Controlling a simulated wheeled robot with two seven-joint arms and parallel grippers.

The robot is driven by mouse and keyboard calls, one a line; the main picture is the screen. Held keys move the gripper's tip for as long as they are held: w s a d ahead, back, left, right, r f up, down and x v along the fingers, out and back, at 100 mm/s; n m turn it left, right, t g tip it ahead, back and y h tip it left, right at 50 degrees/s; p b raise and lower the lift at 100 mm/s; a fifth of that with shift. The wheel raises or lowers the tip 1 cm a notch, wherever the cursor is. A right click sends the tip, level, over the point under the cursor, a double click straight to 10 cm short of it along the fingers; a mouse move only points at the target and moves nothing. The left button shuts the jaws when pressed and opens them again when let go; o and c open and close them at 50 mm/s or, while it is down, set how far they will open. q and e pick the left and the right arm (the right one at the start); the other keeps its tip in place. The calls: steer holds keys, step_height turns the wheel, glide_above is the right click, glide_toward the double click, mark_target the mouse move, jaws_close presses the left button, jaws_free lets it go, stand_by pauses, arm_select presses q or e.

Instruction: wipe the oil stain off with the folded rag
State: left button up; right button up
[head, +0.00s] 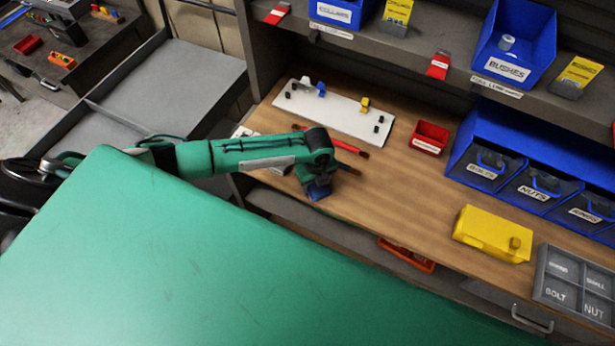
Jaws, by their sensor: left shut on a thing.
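My left gripper (318,188) reaches over the front edge of the wooden bench from the left, pointing down. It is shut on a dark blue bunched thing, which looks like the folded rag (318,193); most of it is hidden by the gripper. A small dark brown patch (348,169) shows on the wood just right of the gripper, partly covered by it; it may be the oil stain. I cannot tell whether the rag touches the bench. My right gripper is out of view.
A red-handled tool (350,148) lies behind the gripper. A white board with small parts (335,112), a red tray (429,138), a yellow box (492,234), a grey sorting tray (575,280) and blue bins (485,172) stand on the bench. The wood right of the gripper is clear.

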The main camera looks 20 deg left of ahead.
mark_target(328, 189)
arm_select(q)
steer(key=shift+d+r+p, duration=0.15)
steer(key=shift+d+p, duration=0.2)
steer(key=shift+d, duration=1.7)
steer(key=shift+r, duration=3)
steer(key=shift+r, duration=0.1)
step_height(328, 189, up, 3)
steer(key=shift+a+f, duration=0.1)
